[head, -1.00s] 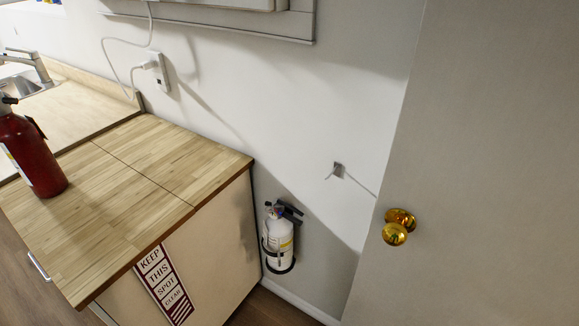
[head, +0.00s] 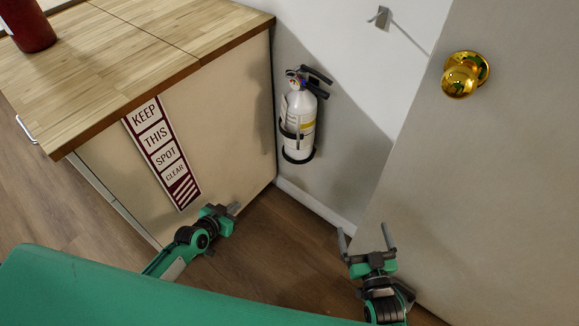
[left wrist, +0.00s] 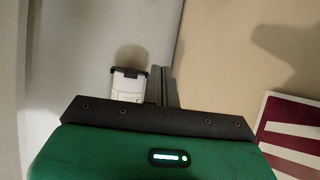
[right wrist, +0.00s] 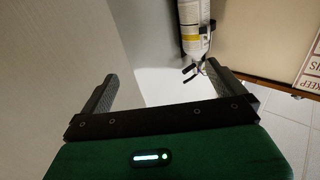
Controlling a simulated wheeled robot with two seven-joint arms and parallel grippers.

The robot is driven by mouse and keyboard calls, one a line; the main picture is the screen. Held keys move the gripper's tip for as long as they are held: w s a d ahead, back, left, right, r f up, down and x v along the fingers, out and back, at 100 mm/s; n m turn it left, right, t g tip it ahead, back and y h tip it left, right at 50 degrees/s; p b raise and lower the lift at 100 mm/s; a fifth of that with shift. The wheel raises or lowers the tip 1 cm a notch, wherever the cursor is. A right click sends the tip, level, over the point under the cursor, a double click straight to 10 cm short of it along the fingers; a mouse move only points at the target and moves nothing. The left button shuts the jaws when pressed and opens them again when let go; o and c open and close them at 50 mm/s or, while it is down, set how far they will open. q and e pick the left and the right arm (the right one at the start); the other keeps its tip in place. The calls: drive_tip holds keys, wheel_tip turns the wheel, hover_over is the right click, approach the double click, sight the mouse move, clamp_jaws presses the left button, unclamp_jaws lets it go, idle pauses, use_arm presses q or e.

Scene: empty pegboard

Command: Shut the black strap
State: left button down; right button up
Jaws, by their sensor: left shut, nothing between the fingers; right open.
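A white fire extinguisher (head: 301,112) with a yellow label hangs upright on the wall beside the cabinet. A black strap (head: 291,135) shows at its lower middle, above a black ring at its base; I cannot tell whether the strap's ends meet. The extinguisher also shows in the right wrist view (right wrist: 190,28), and its white end seems to show in the left wrist view (left wrist: 128,86). My left gripper (head: 234,208) is shut and empty, below and left of it in the head view. My right gripper (head: 365,234) is open and empty, below and right of it. Both are apart from it.
A cabinet (head: 225,110) with a wooden top and a "keep this spot clear" sign (head: 162,150) stands at left. A grey door (head: 480,190) with a brass knob (head: 462,76) bounds the right. A red extinguisher (head: 27,25) stands on the counter. Floor between is clear.

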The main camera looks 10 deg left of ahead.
use_arm(q)
drive_tip(key=w+d+r+m+t+h+b, duration=0.1)
drive_tip(key=d+r+m+t+h+b, duration=0.15)
drive_tip(key=d+r+b, duration=0.4)
drive_tip(key=w+d+r+m+t+h+b, duration=0.1)
drive_tip(key=d+r+h+b, duration=0.2)
drive_tip(key=r, duration=0.7)
drive_tip(key=x, duration=1.3)
drive_tip(key=shift+a+f, duration=0.35)
use_arm(e)
drive_tip(key=s+d+r+t+y, duration=0.1)
drive_tip(key=s+r+t, duration=0.3)
drive_tip(key=r, duration=0.8)
drive_tip(key=s+r+t+y, duration=0.1)
drive_tip(key=s+r+t, duration=0.3)
drive_tip(key=r, duration=0.8)
drive_tip(key=shift+d+m+t, duration=0.35)
drive_tip(key=shift+m+t, duration=0.05)
drive_tip(key=shift+t, duration=0.3)
use_arm(q)
drive_tip(key=shift+w+g+h, duration=0.15)
drive_tip(key=shift+g+h, duration=0.1)
use_arm(e)
drive_tip(key=shift+w, duration=0.1)
